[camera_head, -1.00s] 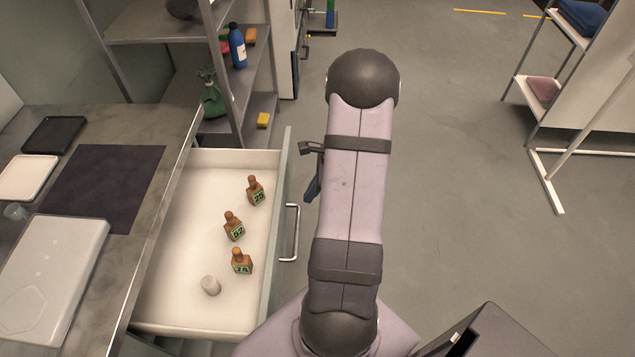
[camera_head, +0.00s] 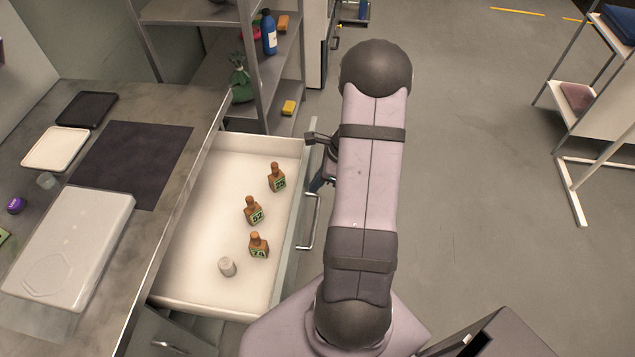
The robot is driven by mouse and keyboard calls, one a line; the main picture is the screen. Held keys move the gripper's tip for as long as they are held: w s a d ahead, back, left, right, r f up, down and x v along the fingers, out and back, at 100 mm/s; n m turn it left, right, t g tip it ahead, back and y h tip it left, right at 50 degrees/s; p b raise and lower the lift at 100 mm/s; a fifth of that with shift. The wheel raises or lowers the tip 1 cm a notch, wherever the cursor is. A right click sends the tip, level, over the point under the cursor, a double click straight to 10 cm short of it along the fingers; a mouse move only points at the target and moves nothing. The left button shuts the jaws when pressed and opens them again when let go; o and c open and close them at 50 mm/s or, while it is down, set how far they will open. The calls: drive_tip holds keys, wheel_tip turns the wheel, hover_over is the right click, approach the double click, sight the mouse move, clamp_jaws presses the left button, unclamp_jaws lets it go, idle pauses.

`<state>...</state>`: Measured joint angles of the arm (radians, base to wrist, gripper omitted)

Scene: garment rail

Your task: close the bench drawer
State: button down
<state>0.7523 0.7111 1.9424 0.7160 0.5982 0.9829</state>
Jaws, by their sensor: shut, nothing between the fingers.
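The bench drawer (camera_head: 190,283) stands pulled out from the bench, its white interior open to view. Its front panel (camera_head: 289,262) is on the right and carries a bar handle (camera_head: 316,222). Inside stand several small items: three brown bottles with green number labels (camera_head: 276,178) (camera_head: 252,211) (camera_head: 259,246) and a pale grey cup-like piece (camera_head: 228,267). My gripper (camera_head: 313,139) shows only in part, at the left of my arm by the far end of the drawer front. It is shut and empty. My arm hides the rest, and I cannot tell whether it touches the panel.
The bench top (camera_head: 190,105) holds a dark mat (camera_head: 133,163), a pale case (camera_head: 70,245), a black tray (camera_head: 87,110) and a white tray (camera_head: 55,148). A metal shelf (camera_head: 200,12) stands behind the drawer. A garment rail (camera_head: 573,190) is at right. The floor between is clear.

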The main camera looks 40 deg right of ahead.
drive_tip(key=w+a+p, duration=0.6)
drive_tip(key=w+a, duration=1.1)
drive_tip(key=shift+w+a+p, duration=0.15)
drive_tip(key=shift+w+p, duration=0.05)
drive_tip(key=shift+p, duration=0.15)
